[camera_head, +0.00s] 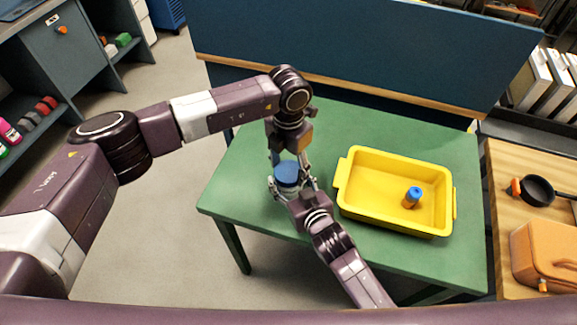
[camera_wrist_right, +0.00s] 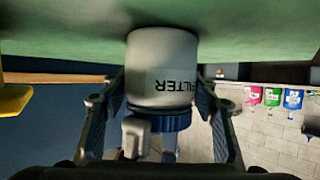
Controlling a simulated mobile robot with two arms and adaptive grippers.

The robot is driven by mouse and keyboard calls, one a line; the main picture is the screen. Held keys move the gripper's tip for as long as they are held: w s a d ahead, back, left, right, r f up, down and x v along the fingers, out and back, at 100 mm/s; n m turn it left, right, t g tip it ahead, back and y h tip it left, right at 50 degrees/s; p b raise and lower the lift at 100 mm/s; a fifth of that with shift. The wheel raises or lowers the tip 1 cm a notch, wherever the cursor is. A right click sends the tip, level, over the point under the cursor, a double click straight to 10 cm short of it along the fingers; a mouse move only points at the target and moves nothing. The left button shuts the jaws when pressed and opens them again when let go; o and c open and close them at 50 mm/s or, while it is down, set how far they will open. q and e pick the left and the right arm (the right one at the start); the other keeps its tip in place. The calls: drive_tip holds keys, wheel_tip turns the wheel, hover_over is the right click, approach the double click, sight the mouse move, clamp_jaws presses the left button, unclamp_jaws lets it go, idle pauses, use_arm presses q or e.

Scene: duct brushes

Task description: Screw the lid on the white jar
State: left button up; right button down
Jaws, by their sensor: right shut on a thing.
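The white jar (camera_wrist_right: 162,65) stands on the green table and carries a dark label reading "FILTER". In the right wrist view, which is upside down, the blue lid (camera_wrist_right: 165,119) sits at the jar's mouth; whether it is threaded on cannot be told. The blue lid (camera_head: 287,173) hides most of the jar in the head view. My right gripper (camera_head: 291,190) is shut on the jar, a finger on each side. My left gripper (camera_head: 290,163) comes down from above with its fingers around the lid; whether they grip it is unclear.
A dark blue panel (camera_head: 360,45) stands behind the table. A wooden table at right holds a pan (camera_head: 538,190) and an orange case (camera_head: 548,250).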

use_arm(q)
drive_tip(key=c, duration=0.4)
drive_tip(key=shift+o, duration=0.2)
drive_tip(key=o, duration=1.4)
drive_tip(key=shift+c, duration=0.2)
drive_tip(key=shift+r, duration=0.1)
wheel_tip(320, 180, up, 12)
use_arm(e)
drive_tip(key=c, duration=0.7)
unclamp_jaws()
